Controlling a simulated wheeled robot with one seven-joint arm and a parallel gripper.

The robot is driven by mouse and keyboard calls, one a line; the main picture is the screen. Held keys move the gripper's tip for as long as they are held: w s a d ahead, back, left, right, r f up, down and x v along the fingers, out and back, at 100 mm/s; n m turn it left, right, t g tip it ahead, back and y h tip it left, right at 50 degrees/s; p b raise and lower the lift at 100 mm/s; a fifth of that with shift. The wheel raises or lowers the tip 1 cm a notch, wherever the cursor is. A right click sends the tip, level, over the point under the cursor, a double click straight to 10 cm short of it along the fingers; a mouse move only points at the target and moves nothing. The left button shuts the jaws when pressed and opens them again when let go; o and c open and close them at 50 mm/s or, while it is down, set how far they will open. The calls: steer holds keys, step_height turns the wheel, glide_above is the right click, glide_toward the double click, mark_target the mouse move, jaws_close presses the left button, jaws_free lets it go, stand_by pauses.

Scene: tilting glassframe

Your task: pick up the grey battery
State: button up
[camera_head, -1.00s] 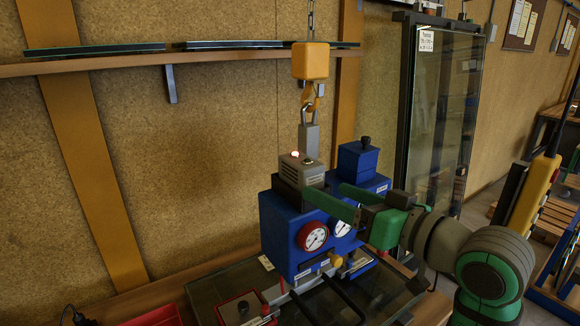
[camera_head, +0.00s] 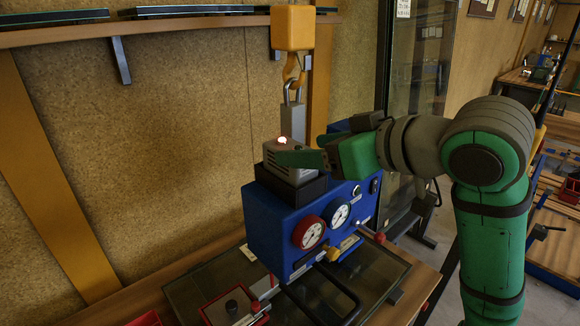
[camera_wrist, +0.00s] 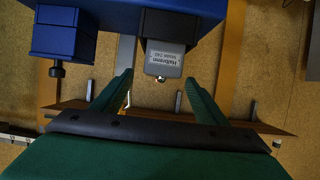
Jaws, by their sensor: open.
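The grey battery (camera_head: 289,165) sits on a black base on top of the blue machine (camera_head: 262,222), with a red light glowing on its top. In the wrist view the grey battery (camera_wrist: 165,58) shows a white label and a round knob at its end. My gripper (camera_head: 299,158) is open beside it in the head view, and the near finger covers part of its side. In the wrist view my gripper (camera_wrist: 159,80) has one finger on each side of the gap, with the battery in line with it, closer to the right finger. Contact cannot be told.
A yellow hoist hook (camera_head: 292,30) with a padlock and grey bar (camera_head: 293,122) hangs just behind the battery. A blue box with a knob (camera_wrist: 66,40) stands to one side. Gauges (camera_head: 309,232) face the front. A shelf (camera_head: 180,32) runs along the wall.

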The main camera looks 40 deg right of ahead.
mark_target(290, 147)
steer(key=shift+x, duration=2.85)
steer(key=shift+w+a, duration=0.1)
